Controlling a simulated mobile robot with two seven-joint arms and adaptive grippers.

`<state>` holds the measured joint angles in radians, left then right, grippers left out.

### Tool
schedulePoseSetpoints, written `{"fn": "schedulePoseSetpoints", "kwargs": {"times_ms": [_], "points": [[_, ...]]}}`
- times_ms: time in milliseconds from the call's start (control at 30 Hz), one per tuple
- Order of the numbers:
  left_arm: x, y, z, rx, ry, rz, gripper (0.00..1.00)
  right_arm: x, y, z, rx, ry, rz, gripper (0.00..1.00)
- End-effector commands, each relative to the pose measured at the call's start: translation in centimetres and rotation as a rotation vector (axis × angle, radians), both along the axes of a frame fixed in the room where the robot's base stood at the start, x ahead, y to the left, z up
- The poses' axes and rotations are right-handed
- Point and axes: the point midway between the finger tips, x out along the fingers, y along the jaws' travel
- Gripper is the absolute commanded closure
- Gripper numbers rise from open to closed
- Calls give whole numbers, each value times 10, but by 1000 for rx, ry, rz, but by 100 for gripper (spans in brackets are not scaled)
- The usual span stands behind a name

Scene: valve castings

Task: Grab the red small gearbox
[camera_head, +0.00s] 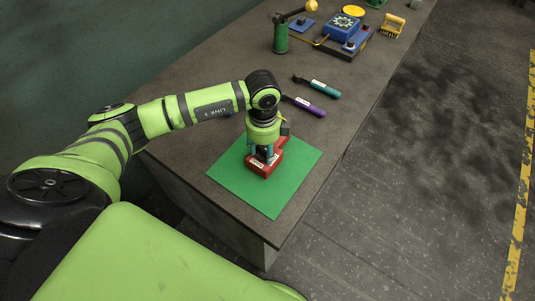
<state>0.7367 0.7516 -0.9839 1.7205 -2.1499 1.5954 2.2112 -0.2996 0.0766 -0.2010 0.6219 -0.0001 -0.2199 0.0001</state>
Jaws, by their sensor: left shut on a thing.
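The red small gearbox (261,170) is on the green mat (283,185) near the front end of the grey bench. It has a small white label on its near side. My left gripper (263,157) points down over it and is shut on its upper part, with a finger on each side. The gripper and wrist hide much of the gearbox's top. I cannot tell whether its underside touches the mat. My right gripper is not in view.
A purple-handled tool (309,108) and a teal-handled tool (322,88) lie on the bench behind the mat. Farther back are a green cylinder (281,40), a blue device (342,27) and a yellow part (392,27). The bench's right edge is close to the mat.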

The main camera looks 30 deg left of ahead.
Motion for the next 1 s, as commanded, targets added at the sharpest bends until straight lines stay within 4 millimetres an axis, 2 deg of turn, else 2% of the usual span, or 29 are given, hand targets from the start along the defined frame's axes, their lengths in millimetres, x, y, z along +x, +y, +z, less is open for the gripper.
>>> {"fn": "schedulePoseSetpoints", "kwargs": {"times_ms": [167,367,667,1000], "points": [[-4,-1,-6,1,13,-3,100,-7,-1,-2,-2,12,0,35],[-5,-1,-2,1,15,-3,100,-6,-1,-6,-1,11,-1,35],[-2,-1,33,0,5,-4,100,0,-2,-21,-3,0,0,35],[29,-45,66,-3,0,-5,100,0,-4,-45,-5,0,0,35]]}}
